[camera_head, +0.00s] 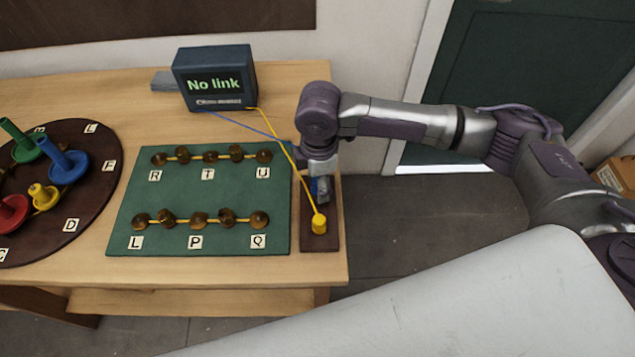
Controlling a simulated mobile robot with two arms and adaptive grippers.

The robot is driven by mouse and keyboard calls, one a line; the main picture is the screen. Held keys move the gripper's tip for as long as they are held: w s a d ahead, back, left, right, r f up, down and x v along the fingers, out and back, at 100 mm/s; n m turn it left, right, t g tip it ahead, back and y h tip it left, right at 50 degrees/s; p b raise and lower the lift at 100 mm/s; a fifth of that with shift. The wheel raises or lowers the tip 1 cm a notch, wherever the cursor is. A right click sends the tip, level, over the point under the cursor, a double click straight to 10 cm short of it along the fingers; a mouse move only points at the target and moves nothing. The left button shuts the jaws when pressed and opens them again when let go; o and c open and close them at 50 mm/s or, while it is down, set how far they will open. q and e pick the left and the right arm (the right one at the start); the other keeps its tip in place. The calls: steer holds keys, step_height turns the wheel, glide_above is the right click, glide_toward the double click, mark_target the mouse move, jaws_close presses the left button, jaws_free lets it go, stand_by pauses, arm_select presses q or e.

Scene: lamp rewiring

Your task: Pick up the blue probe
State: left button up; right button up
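A blue wire (240,123) runs from the "No link" meter (214,80) to the right and passes behind my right wrist. The blue probe at its end is hidden, or nearly so, by my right gripper (321,192). My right gripper points down over the dark brown probe holder (320,243) at the table's right edge. Its fingers are small and dark here, so I cannot tell whether they are open or closed on the probe. A yellow probe (319,223) stands upright in the front of the holder, with its yellow wire attached. My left gripper is out of view.
A green board (200,190) with brass terminals and letter tiles lies left of the holder. A round brown board (90,190) with coloured pegs lies at far left. The wooden table (280,85) ends just right of the holder. A green door (520,60) stands behind my arm.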

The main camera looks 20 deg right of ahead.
jaws_close()
steer(key=shift+r, duration=0.1)
